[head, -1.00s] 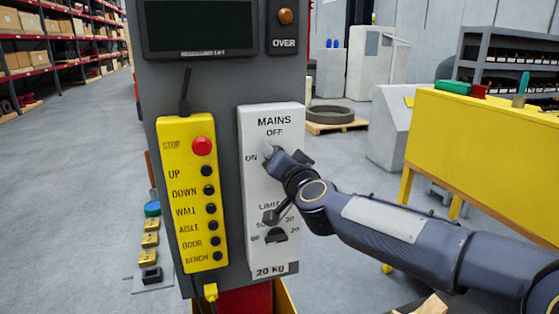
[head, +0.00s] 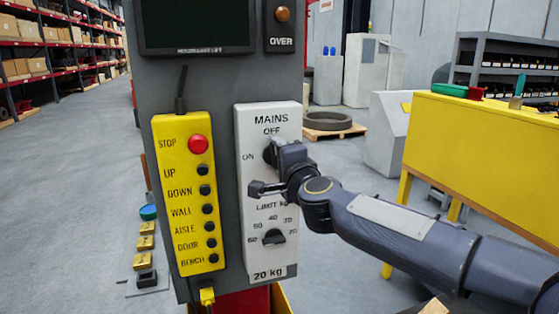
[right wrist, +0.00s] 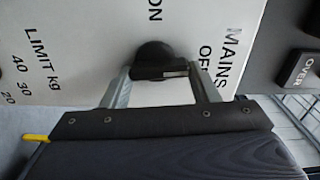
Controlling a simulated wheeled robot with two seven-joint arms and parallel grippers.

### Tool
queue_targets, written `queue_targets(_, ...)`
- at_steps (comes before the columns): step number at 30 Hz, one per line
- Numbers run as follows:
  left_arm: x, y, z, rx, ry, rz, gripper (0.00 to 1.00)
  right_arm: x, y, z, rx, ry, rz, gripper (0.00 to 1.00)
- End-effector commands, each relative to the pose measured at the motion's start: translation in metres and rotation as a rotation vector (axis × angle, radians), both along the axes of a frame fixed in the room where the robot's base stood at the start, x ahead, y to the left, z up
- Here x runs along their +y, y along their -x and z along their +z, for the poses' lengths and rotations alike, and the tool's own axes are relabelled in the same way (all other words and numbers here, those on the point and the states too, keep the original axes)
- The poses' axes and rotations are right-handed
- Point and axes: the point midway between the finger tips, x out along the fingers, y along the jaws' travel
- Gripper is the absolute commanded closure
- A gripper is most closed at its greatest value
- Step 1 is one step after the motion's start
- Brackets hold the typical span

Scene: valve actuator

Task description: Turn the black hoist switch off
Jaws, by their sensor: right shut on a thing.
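The white switch panel (head: 286,257) on the grey post carries a black rotary switch (head: 268,154) below its MAINS label, with OFF above it and ON to its left. The switch also shows in the right wrist view (right wrist: 152,55), between the fingers, with a white mark at its end on the OFF side. My right gripper (head: 262,171) is at the switch, its fingers one above the other, and it is shut on the switch. Its fingers (right wrist: 160,82) also show in the right wrist view. My left gripper is not in view.
A second black knob (head: 274,237) marked LIMIT kg is just below the right gripper. A yellow button box (head: 187,195) with a red STOP button hangs to the left. A dark screen (head: 197,25) and an OVER lamp (head: 282,14) are above. A yellow bench (head: 490,150) stands at right.

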Motion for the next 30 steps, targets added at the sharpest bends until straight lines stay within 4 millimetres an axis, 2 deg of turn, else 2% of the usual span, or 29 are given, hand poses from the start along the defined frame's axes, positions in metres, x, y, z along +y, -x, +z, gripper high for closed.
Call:
queue_targets(20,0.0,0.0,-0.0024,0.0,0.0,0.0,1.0,-0.0008,-0.0004,-0.0012,0.021,-0.062,-0.001,0.68)
queue_targets(21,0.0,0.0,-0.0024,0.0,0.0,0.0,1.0,-0.0008,-0.0004,-0.0012,0.021,-0.062,-0.001,0.44)
queue_targets(26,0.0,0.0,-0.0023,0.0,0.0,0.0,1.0,-0.0007,-0.0003,-0.0011,0.021,-0.061,-0.001,0.24)
queue_targets(30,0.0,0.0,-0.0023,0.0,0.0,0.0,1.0,-0.0006,-0.0003,-0.0009,0.021,-0.061,-0.001,0.24)
